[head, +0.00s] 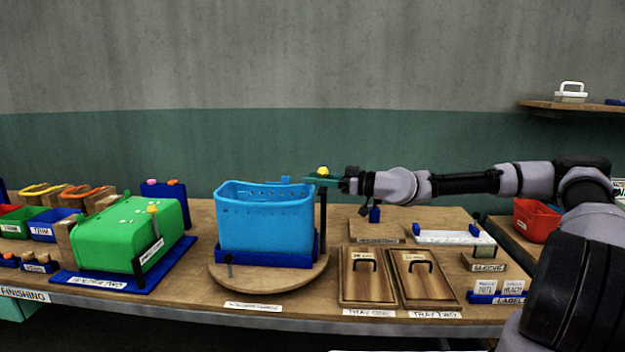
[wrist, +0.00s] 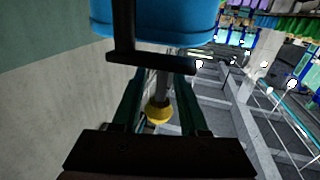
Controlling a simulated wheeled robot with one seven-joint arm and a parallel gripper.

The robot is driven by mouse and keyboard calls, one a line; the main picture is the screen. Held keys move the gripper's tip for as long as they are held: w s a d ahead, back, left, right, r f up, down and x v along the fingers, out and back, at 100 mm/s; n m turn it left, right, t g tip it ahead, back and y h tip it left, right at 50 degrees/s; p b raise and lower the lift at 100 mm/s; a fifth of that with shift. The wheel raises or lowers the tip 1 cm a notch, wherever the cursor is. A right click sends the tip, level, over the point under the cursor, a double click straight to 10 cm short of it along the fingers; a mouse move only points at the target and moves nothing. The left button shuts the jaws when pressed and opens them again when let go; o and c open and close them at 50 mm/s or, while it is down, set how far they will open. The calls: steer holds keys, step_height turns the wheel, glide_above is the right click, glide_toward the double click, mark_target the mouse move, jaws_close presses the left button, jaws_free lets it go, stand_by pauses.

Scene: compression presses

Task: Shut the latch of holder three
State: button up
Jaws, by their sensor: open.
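Holder three is a blue base (head: 262,258) on a round wooden turntable (head: 225,282), with a light-blue basket (head: 265,222) standing upright in it. A black post (head: 323,225) rises at its right side, with a yellow knob (head: 323,170) near the top. My gripper (head: 322,181) reaches in from the right at rim height. In the wrist view, my gripper's (wrist: 158,88) green fingers are apart, with the yellow knob (wrist: 159,112) and its grey rod between them. A black bar (wrist: 150,62) crosses in front of the basket. Contact with the knob cannot be told.
A green part (head: 125,232) sits on the blue holder two base (head: 100,282) at left. Two wooden tray lids with handles, tray one (head: 367,290) and tray two (head: 427,290), lie right of the turntable. A red bin (head: 535,222) stands farther right.

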steer(key=shift+w+a, duration=0.15)
steer(key=shift+a, duration=0.45)
jaws_close()
